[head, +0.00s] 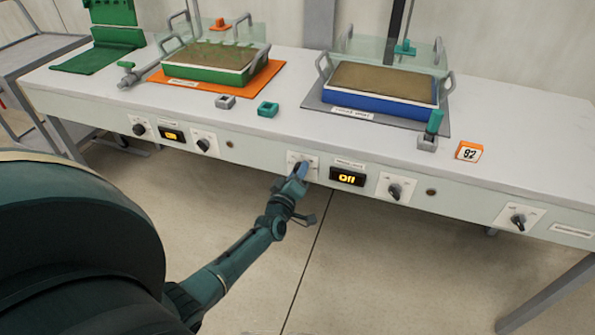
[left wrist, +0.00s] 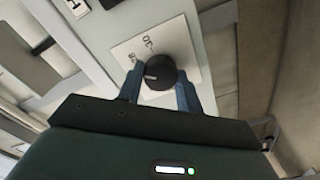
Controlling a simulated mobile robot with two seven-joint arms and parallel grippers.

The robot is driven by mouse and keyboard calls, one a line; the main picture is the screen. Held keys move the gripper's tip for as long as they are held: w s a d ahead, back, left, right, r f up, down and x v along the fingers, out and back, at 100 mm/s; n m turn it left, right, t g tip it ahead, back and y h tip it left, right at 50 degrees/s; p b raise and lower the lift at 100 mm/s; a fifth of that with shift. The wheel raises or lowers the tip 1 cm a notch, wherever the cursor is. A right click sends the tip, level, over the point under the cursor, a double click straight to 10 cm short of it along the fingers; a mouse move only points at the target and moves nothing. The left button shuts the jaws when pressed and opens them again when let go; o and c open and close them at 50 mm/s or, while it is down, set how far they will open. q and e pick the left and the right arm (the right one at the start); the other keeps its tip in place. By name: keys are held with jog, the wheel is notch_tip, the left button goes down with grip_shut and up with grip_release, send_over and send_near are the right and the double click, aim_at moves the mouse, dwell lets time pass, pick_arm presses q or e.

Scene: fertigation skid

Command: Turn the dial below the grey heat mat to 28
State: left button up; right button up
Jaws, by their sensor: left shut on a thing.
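The grey heat mat (head: 312,97) lies on the right half of the bench under a blue tray (head: 380,113). On the front panel below it, a display (head: 347,177) reads "Off". My left gripper (head: 300,172) is at the dial just left of this display and hides most of it. In the left wrist view, my left gripper (left wrist: 158,80) is shut on this black dial (left wrist: 157,70), one finger on each side. The dial sits on a white plate (left wrist: 191,50) with small markings that I cannot read surely. My right gripper is not in view.
Another dial (head: 395,190) is right of the display, and one more (head: 518,220) is at the far right. An orange mat (head: 165,76) with a green tray (head: 215,70) is on the left. Floor before the panel is clear.

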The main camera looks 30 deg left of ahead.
pick_arm(q)
jog(key=shift+m, duration=0.6)
jog(key=o, duration=1)
jog(key=p+v, duration=0.2)
jog(key=v, duration=1.1)
jog(key=shift+s, duration=0.1)
